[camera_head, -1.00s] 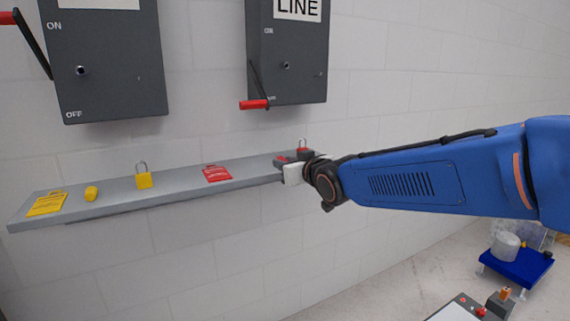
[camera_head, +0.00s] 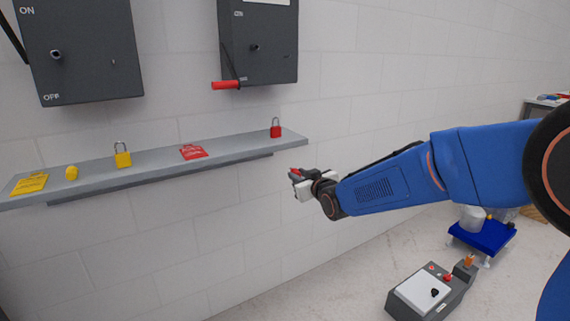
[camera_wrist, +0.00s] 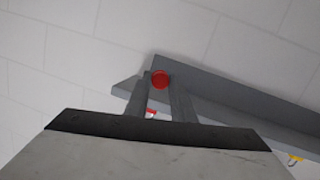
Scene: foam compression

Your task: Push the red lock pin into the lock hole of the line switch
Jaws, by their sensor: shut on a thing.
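My gripper (camera_head: 297,174) is shut on the red lock pin (camera_head: 295,171), in front of and below the right end of the shelf. In the wrist view the round red end of the pin (camera_wrist: 160,78) shows between the two fingertips (camera_wrist: 163,85). The line switch (camera_head: 262,45) is a dark grey box on the wall, up and left of my gripper. Its red handle (camera_head: 226,85) points left at the lower left. A small dark round hole (camera_head: 254,48) shows on its front face; I cannot tell its depth.
The grey shelf (camera_head: 222,149) holds a red padlock (camera_head: 275,128), red tag (camera_head: 193,152), yellow padlock (camera_head: 122,155), yellow pin (camera_head: 71,173) and yellow tag (camera_head: 29,184). Another grey switch (camera_head: 82,50) hangs at left. A control box (camera_head: 432,290) and blue cart (camera_head: 482,237) stand below right.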

